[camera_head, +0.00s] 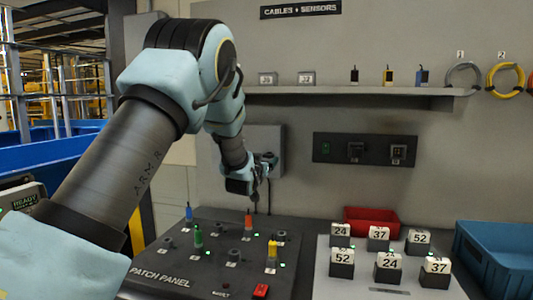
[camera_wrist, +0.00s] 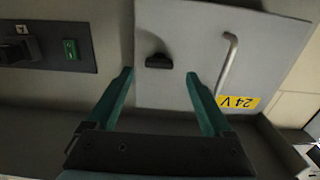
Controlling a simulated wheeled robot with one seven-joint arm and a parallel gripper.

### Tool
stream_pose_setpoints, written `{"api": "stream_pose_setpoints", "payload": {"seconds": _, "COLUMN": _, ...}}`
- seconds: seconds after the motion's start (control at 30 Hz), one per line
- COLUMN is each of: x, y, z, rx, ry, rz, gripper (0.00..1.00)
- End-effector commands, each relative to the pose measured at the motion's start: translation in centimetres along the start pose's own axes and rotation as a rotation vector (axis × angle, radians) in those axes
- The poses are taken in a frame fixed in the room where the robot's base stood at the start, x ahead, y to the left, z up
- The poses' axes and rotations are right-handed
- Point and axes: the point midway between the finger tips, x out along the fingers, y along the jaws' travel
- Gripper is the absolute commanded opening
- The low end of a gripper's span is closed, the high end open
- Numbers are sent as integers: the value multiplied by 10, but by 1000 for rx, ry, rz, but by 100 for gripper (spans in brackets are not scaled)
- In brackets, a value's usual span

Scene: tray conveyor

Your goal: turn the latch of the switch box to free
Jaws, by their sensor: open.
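The switch box (camera_head: 277,135) is a grey box on the wall, partly hidden behind my arm in the head view. In the wrist view, which is upside down, its door (camera_wrist: 185,25) fills the upper middle, with a pale bar handle (camera_wrist: 228,62) and a yellow 24 V label. The latch (camera_wrist: 158,61) is a small dark knob on the door, lying crosswise in the picture. My gripper (camera_wrist: 159,75) is open and empty, its green fingers on either side of the latch in the picture. Whether they reach it in depth I cannot tell. In the head view my gripper (camera_head: 262,175) is in front of the box.
A dark wall panel with switches (camera_head: 365,149) is right of the box. Below stand the patch panel (camera_head: 160,270) with coloured plugs, a board of numbered blocks (camera_head: 340,290), a red bin (camera_head: 371,216) and a blue bin (camera_head: 495,255). A shelf (camera_head: 350,91) runs above.

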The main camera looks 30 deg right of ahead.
Motion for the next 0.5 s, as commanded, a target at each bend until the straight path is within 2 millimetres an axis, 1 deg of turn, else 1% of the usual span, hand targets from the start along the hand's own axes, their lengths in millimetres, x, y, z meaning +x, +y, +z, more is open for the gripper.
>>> {"api": "stream_pose_setpoints", "payload": {"seconds": 0.03, "x": 9, "y": 0, "z": -3, "rx": 1, "ry": -1, "rz": 0, "gripper": 85}}
{"api": "stream_pose_setpoints", "payload": {"seconds": 0.2, "x": 31, "y": 0, "z": -2, "rx": -1, "ry": -1, "rz": -1, "gripper": 85}}
{"api": "stream_pose_setpoints", "payload": {"seconds": 0.33, "x": 40, "y": 0, "z": -1, "rx": -1, "ry": -2, "rz": -1, "gripper": 85}}
{"api": "stream_pose_setpoints", "payload": {"seconds": 0.5, "x": 43, "y": 0, "z": 0, "rx": -1, "ry": -2, "rz": -1, "gripper": 85}}
